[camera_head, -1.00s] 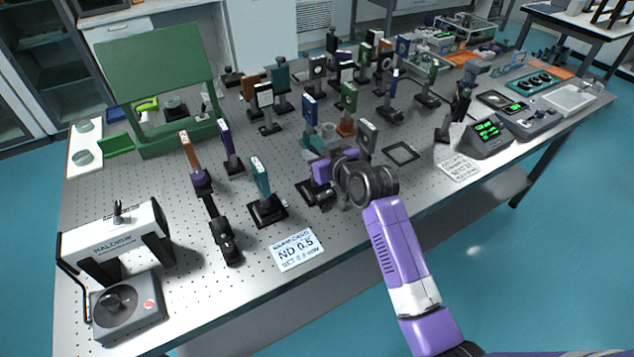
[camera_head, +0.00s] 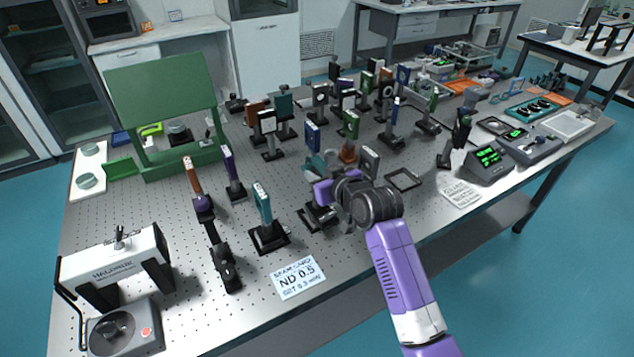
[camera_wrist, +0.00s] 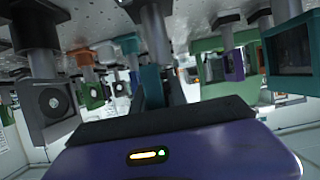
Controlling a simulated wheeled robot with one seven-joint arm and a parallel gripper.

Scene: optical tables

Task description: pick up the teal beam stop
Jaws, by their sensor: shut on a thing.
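The teal beam stop shows in the wrist view as a teal piece (camera_wrist: 152,87) at my gripper (camera_wrist: 155,108), which is shut on it. In the head view, a teal part (camera_head: 318,165) shows just behind my purple gripper (camera_head: 328,190), near the middle of the table. The gripper and wrist hide much of it. A dark base (camera_head: 316,216) shows just below the gripper. I cannot tell whether the stop touches the table. Another teal-fronted upright mount (camera_head: 263,205) stands apart on the left.
The perforated table (camera_head: 130,215) is crowded with post mounts behind my gripper. A blue mount (camera_head: 313,137) and a grey mount (camera_head: 369,160) stand close by. A flat black frame (camera_head: 404,179) lies to the right. An ND 0.5 card (camera_head: 298,278) lies at the front.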

